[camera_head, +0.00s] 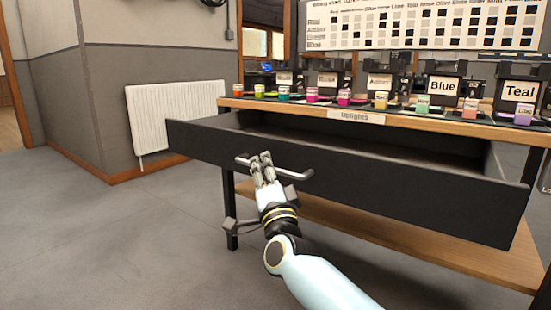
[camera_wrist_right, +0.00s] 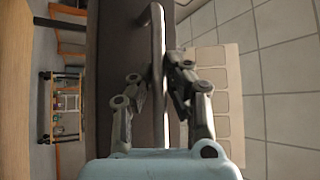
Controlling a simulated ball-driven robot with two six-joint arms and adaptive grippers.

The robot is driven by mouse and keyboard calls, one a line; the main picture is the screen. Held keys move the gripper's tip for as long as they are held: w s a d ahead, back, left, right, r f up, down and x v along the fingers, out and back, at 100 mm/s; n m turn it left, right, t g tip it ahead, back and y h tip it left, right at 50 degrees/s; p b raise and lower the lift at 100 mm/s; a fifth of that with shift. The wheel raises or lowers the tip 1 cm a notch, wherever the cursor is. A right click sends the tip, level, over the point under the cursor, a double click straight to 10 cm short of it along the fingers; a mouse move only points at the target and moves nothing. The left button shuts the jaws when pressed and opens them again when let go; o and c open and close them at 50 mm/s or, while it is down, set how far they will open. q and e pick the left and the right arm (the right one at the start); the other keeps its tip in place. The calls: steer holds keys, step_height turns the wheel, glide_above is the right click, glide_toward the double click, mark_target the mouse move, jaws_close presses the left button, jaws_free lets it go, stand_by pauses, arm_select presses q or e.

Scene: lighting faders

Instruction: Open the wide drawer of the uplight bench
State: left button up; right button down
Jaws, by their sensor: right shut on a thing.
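The wide dark drawer (camera_head: 420,190) of the uplight bench (camera_head: 390,122) stands well out from under the wooden top, and its inside shows behind the front panel. A grey bar handle (camera_head: 298,176) runs along the drawer front. My right gripper (camera_head: 261,162) is at the handle, shut on it. In the right wrist view the handle (camera_wrist_right: 157,40) passes between the two fingers (camera_wrist_right: 157,78) of the gripper, beside the dark drawer front (camera_wrist_right: 122,50). My left gripper does not show.
Small coloured pots and labelled boxes, such as Teal (camera_head: 520,91) and Blue (camera_head: 443,87), stand on the bench top. A wooden lower shelf (camera_head: 400,240) lies under the drawer. A white radiator (camera_head: 175,115) is on the wall at the left. The grey floor (camera_head: 120,240) at the front left is clear.

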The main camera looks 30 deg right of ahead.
steer(key=shift+s+a+f, duration=0.15)
steer(key=shift+a, duration=0.2)
steer(key=shift+s+a+f, duration=0.15)
steer(key=shift+a, duration=0.2)
steer(key=c, duration=1.7)
jaws_free()
steer(key=shift+o, duration=0.5)
steer(key=shift+d, duration=0.1)
steer(key=shift+r, duration=0.1)
steer(key=shift+s, duration=0.1)
steer(key=v, duration=1.2)
